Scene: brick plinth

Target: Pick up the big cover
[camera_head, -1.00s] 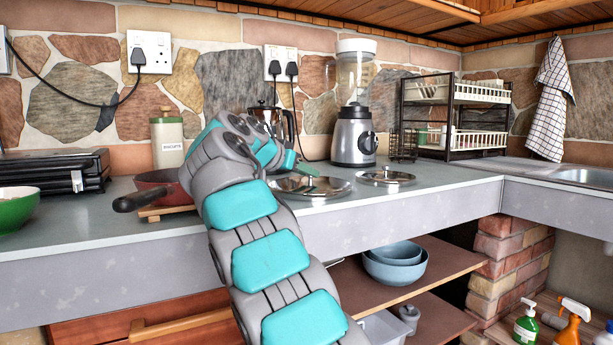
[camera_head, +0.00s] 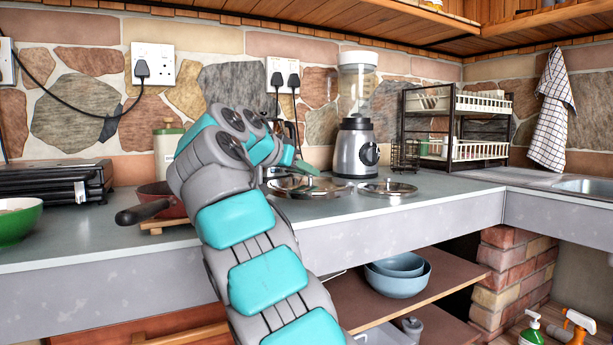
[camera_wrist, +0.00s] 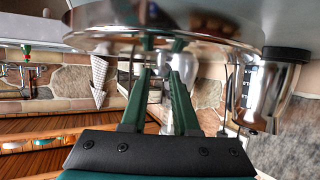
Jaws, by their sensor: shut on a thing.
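The big cover (camera_head: 318,190) is a shiny round metal lid, at the middle of the counter in the head view. In the wrist view its polished rim (camera_wrist: 100,38) spans the top of the picture. My gripper (camera_head: 306,168) is at the cover's top, partly hidden behind my arm. In the wrist view my gripper's green fingers (camera_wrist: 160,72) are close together at the cover's middle, shut on it; the grip itself is hard to see. The cover appears just above the counter. A smaller metal lid (camera_head: 387,187) lies to its right.
A blender (camera_head: 356,147) stands behind the lids, and a dish rack (camera_head: 455,130) stands at the right. A red pan (camera_head: 172,203) and a green bowl (camera_head: 15,220) are at the left.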

